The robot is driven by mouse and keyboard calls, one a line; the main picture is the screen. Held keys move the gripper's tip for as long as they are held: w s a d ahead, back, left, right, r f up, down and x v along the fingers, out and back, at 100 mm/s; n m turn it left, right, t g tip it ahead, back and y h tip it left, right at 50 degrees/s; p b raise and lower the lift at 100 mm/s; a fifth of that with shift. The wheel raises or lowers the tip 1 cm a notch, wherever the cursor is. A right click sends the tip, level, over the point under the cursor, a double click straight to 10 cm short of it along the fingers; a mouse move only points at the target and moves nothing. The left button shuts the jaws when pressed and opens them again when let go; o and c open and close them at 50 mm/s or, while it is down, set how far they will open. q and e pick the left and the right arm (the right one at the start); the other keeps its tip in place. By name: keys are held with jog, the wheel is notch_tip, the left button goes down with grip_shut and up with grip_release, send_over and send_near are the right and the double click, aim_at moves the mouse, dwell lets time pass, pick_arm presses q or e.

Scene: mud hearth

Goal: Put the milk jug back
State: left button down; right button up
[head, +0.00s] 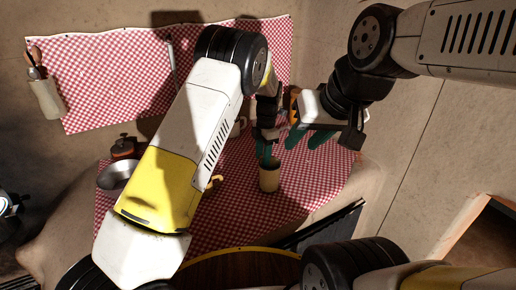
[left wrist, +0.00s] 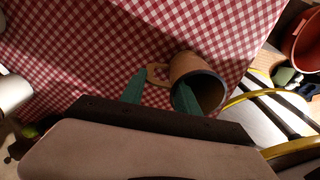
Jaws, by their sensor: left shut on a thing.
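I cannot tell whether the jug touches the cloth. My right gripper (head: 307,139) is apart from the jug, up and right, its teal fingers spread and empty.
A metal pan (head: 118,175) and a red grinder (head: 123,148) stand at the left. A white cup (head: 240,124) stands behind my left arm. A dark grate (head: 322,228) lies at the front right. A reddish pot (left wrist: 304,40) shows in the left wrist view. Cloth right of the jug is clear.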

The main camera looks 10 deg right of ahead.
pick_arm(q)
jog(key=shift+f, duration=0.25)
jog(key=c, duration=0.9)
grip_release()
notch_tip(320, 180, up, 12)
jog(key=s+a+r+m+t+h, duration=0.1)
jog(key=s+a+r+m+h, duration=0.1)
jog(key=s+a+r+m, duration=0.45)
jog(key=s+a+r+m+t+h, duration=0.1)
jog(key=s+a+r+m, duration=0.25)
jog(key=a+r, duration=0.5)
jog(key=s+a+m+t, duration=0.1)
jog(key=s+a+m, duration=0.2)
jog(key=s, duration=0.4)
jog(key=s+a+m+t, duration=0.2)
jog(key=s+a+m, duration=0.1)
jog(key=s+m, duration=0.2)
jog(key=s+a+m+t, duration=0.1)
jog(key=s+a+m, duration=0.2)
jog(key=s, duration=0.6)
jog(key=shift+a+f+m, duration=0.15)
jog(key=shift+f+m, duration=0.05)
jog(key=shift+m, duration=0.8)
